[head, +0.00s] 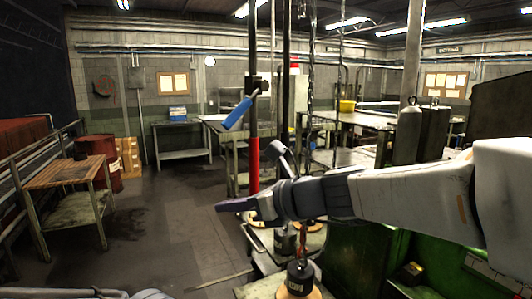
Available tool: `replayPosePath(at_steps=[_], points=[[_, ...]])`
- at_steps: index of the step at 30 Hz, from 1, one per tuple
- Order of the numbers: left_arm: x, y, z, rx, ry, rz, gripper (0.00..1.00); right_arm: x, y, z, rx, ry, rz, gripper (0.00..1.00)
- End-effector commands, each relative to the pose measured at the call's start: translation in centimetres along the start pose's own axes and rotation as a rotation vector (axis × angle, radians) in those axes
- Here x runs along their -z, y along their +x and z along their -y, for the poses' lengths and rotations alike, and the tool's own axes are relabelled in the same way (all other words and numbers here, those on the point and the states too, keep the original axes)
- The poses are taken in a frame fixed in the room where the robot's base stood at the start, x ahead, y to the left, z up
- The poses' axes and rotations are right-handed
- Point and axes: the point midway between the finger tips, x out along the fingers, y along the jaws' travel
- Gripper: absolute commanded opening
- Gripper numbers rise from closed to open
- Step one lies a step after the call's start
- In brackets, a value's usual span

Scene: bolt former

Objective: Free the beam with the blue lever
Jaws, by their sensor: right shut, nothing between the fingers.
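The blue lever (237,113) is tilted, its blue grip pointing down and left. Its upper end meets a bracket on a dark upright post (253,60). The post has a red lower section (253,165). My right gripper (232,204) reaches in from the right, below the lever and apart from it. Its purplish fingers look shut and empty, in front of the foot of the red section in the picture. I cannot tell which part is the beam. My left gripper does not show; only grey parts of mine show at the bottom left edge.
A hanging chain (311,70) is right of the post. A wooden-topped table (68,172) and red drum (100,160) stand at left. The floor (170,220) between is clear.

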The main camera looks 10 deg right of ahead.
Motion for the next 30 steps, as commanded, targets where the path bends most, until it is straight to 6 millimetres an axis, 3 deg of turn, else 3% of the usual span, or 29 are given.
replayPosePath(at_steps=[1,3,6,9,16,30], points=[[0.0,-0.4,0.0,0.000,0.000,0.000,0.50,-2.8,-1.1,2.8,0.063,0.174,0.090,0.00],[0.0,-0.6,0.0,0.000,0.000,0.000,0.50,-5.6,-2.6,5.8,0.113,0.388,0.209,0.00],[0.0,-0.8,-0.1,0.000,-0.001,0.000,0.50,-8.4,-4.6,9.0,0.146,0.612,0.349,0.00],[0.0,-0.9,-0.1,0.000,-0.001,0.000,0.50,-10.1,-6.0,10.9,0.154,0.748,0.441,0.00],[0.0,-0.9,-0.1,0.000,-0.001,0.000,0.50,-11.2,-6.2,12.2,0.151,0.829,0.496,0.00],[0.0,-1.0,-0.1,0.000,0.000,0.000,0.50,-13.1,-1.4,13.8,0.151,0.825,0.491,0.00]])
